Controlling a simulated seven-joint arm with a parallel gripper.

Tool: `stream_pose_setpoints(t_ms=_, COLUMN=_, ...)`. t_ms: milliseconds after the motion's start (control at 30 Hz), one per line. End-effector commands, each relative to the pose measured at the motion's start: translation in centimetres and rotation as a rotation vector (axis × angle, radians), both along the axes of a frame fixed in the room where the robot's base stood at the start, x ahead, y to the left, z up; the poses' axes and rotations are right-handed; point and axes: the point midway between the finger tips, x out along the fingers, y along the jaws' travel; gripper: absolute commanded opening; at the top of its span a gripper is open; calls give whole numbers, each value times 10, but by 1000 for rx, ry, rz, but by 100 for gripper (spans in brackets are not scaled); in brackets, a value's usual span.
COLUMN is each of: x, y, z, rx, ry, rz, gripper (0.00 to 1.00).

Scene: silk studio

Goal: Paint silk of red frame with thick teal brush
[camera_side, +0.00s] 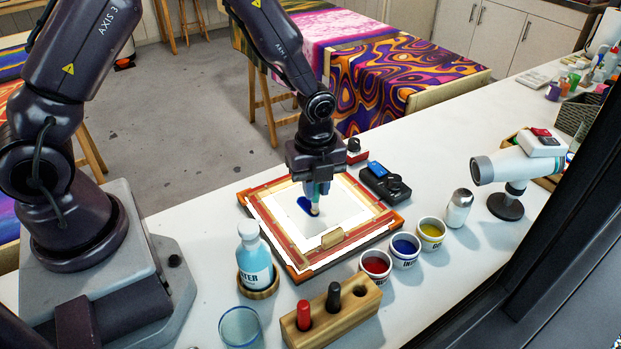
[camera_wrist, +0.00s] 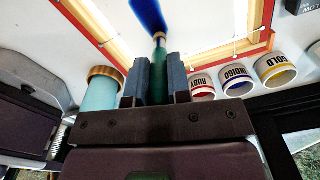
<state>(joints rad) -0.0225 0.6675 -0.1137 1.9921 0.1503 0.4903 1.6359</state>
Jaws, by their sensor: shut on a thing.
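The red frame (camera_side: 383,222) lies flat on the white table with white silk (camera_side: 340,205) stretched in it. My gripper (camera_side: 315,188) is over the silk, shut on the teal brush (camera_side: 316,198). The brush points down, its tip at or very near the silk beside a dark blue patch (camera_side: 304,204). In the wrist view the teal brush (camera_wrist: 159,75) stands between the two fingers (camera_wrist: 160,82), and the blue patch (camera_wrist: 148,14) lies beyond its tip. Whether the tip touches the silk is hard to tell.
Ruby (camera_side: 375,266), indigo (camera_side: 405,250) and gold (camera_side: 431,233) cups stand right of the frame. A water bottle (camera_side: 255,265), an empty-looking glass (camera_side: 241,328) and a wooden holder (camera_side: 335,318) with red and black handles stand nearer. A dark device (camera_side: 385,182) lies behind.

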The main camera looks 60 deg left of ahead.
Motion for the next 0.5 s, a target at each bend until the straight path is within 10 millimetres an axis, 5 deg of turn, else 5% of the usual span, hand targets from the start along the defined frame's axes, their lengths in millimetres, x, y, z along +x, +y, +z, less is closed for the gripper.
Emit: stream_pose_setpoints(t_ms=500, x=21, y=11, z=0, rx=1, ry=0, rz=5, gripper=3)
